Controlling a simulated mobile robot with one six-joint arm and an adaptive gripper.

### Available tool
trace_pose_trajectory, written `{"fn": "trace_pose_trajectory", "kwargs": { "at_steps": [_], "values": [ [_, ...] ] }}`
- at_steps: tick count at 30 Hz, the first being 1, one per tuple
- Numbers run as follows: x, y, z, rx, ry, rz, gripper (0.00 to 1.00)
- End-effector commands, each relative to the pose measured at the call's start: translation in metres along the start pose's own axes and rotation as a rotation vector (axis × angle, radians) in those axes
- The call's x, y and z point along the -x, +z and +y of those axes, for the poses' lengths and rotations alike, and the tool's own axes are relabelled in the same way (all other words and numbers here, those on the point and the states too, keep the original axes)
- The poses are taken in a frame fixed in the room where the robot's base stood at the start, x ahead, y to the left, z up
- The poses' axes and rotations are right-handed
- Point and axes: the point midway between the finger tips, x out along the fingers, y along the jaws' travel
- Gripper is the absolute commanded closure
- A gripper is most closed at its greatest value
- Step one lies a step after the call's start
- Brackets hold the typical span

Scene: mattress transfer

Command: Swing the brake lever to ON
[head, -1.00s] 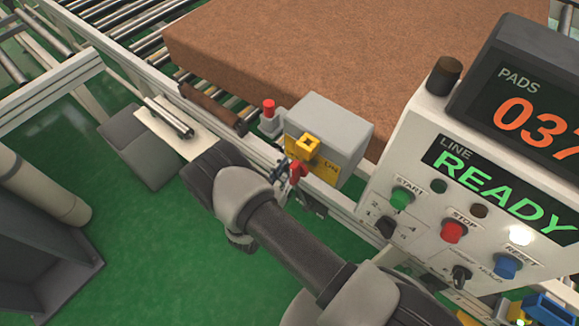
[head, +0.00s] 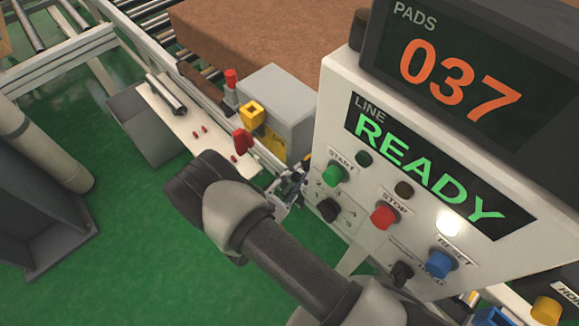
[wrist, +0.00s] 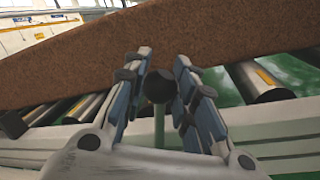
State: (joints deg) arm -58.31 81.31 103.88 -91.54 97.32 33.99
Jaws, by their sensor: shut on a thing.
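My gripper (wrist: 163,60) shows close up in the wrist view, with its two blue-padded fingers on either side of a black ball knob (wrist: 160,86). The knob sits on a thin greenish stem, and I take it as the brake lever's; the fingers are shut on it. In the head view my gripper (head: 288,186) is low beside the control panel's left edge, partly behind my arm. The lever cannot be made out there, and no brake ON marking is clearly readable.
A control panel (head: 350,85) reading READY stands close on the right. A grey box (head: 285,92) with a yellow fitting (head: 252,115) and a red piece (head: 243,141) stands behind my arm. A brown mattress (head: 250,35) lies on rollers.

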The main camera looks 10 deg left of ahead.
Motion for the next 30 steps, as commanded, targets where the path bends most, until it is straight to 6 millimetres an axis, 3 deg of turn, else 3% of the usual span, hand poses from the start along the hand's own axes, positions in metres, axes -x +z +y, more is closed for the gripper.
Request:
{"fn": "trace_pose_trajectory", "kwargs": {
  "at_steps": [10,27,28,30],
  "values": [
    [0.008,0.004,-0.028,-0.151,0.003,-0.028,1.00],
    [0.009,0.006,-0.036,-0.176,-0.003,-0.034,1.00],
    [0.009,0.006,-0.037,-0.176,-0.004,-0.034,0.74],
    [0.009,0.006,-0.037,-0.175,-0.004,-0.034,0.69]
  ]
}}
